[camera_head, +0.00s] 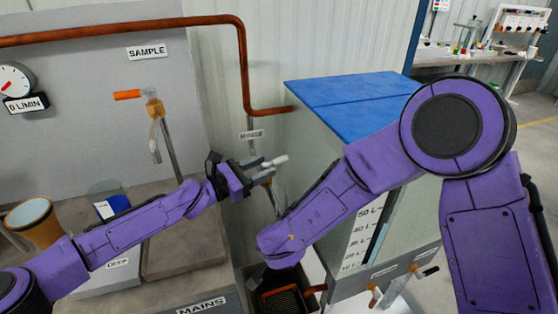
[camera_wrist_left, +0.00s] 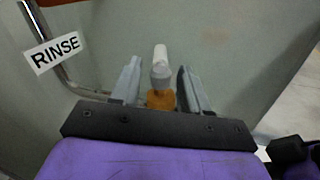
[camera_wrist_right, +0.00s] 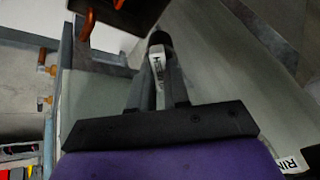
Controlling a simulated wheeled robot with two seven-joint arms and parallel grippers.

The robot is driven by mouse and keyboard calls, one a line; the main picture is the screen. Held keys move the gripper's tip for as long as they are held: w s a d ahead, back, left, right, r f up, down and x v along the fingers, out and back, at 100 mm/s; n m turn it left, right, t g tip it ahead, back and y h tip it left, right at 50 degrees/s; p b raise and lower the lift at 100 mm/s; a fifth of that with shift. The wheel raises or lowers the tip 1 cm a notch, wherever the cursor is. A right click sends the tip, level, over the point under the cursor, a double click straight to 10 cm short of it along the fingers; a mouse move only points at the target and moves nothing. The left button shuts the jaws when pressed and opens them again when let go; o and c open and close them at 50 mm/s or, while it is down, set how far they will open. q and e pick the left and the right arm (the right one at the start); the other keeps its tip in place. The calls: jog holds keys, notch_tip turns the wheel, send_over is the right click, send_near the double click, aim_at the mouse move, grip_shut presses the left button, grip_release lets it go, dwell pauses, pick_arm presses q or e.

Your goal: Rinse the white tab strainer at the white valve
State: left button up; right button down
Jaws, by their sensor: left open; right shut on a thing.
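The white valve (camera_head: 278,160) has a white handle over a brass-coloured body, beside the RINSE sign. My left gripper (camera_head: 262,172) is at it. In the left wrist view the open fingers (camera_wrist_left: 160,88) stand on either side of the white handle (camera_wrist_left: 160,62), with a gap showing on each side. My right gripper (camera_wrist_right: 160,92) is shut on the white tab strainer (camera_wrist_right: 155,85), whose tab carries dark lettering and whose far end is dark. In the head view my right forearm hides most of the right gripper and the strainer.
A dark basin with a grating (camera_head: 282,300) lies below. A copper pipe (camera_head: 242,70) runs down the wall. The SAMPLE valve (camera_head: 128,95) is at the left.

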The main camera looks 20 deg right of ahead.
pick_arm(q)
jog(key=x, duration=0.6)
jog(key=shift+d, duration=0.1)
grip_shut()
jog(key=shift+s+m+g+h, duration=0.3)
jog(key=shift+m+g, duration=0.6)
jog(key=shift+g, duration=0.45)
jog(key=shift+s+m+g+h, duration=0.2)
jog(key=shift+s+m+g, duration=0.15)
jog(key=shift+m+g, duration=0.8)
jog(key=shift+d+n, duration=0.1)
jog(key=shift+n, duration=0.15)
grip_release()
send_near(279, 158)
jog(key=shift+s+a+f, duration=0.2)
jog(key=shift+s+a, duration=0.05)
jog(key=shift+a, duration=0.2)
jog(key=shift+s+a+f, duration=0.2)
jog(key=shift+s+a, duration=0.1)
jog(key=shift+a, duration=0.1)
